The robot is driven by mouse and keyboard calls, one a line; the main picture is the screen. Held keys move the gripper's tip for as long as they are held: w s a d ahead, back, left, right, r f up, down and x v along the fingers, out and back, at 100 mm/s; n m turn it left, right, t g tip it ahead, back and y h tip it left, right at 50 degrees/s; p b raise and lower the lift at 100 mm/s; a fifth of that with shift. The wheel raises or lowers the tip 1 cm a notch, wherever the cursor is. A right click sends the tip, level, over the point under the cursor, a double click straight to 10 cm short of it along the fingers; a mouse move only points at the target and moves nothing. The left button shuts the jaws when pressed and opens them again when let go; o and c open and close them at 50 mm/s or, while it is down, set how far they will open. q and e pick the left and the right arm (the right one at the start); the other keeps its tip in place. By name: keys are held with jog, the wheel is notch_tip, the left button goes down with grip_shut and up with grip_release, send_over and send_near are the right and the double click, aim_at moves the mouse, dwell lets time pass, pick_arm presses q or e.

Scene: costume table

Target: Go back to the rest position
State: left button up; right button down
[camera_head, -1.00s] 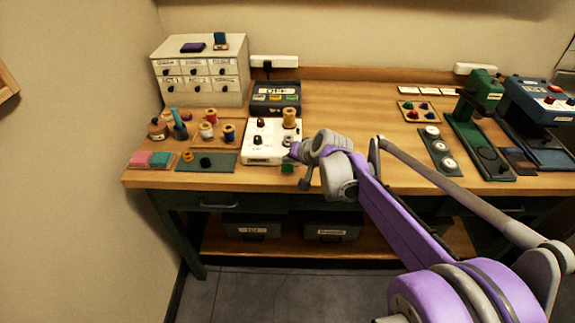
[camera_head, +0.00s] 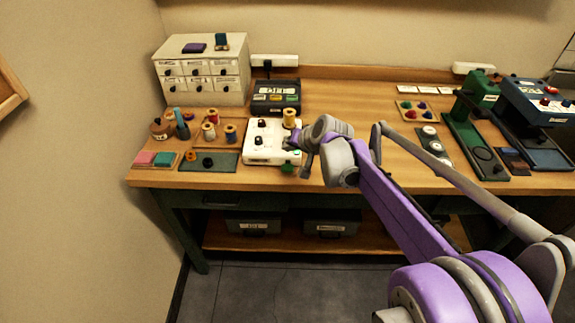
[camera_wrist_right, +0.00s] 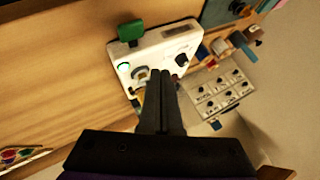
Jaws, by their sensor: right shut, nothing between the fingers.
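My right arm reaches in from the lower right, and its gripper (camera_head: 292,143) is above the front right part of the white control box (camera_head: 262,157). In the right wrist view the gripper's two dark fingers (camera_wrist_right: 160,85) are together, with nothing between them, and overlap the lower edge of the white box (camera_wrist_right: 178,50). A green piece (camera_wrist_right: 131,31) is at the box's edge, and it also shows in the head view (camera_head: 289,167). A yellow spool (camera_head: 290,118) stands at the back of the box, partly behind the fingers in the wrist view. My left gripper is not in view.
A drawer cabinet (camera_head: 203,72) and a dark box (camera_head: 276,97) stand behind. Several thread spools (camera_head: 209,132) are at the left. A green machine (camera_head: 478,95) and a blue machine (camera_head: 535,100) stand at the right. The middle of the wooden table (camera_head: 350,100) is clear.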

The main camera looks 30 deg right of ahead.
dwell(0.6)
jog(key=s+a+f+n+g, duration=0.2)
jog(key=s+a+n, duration=0.2)
jog(key=s+a, duration=0.8)
jog(key=s+a+f+n, duration=0.1)
jog(key=s+f, duration=0.1)
jog(key=s, duration=0.3)
jog(key=s+a+f+n+g+p, duration=0.1)
jog(key=s+f, duration=0.1)
jog(key=s, duration=0.3)
jog(key=s+f+n, duration=0.2)
jog(key=s, duration=0.3)
jog(key=shift+s+a+f+g+h, duration=0.25)
jog(key=shift+s+a+g+h, duration=0.05)
jog(key=shift+s+a+h, duration=0.1)
jog(key=c, duration=1.6)
grip_release()
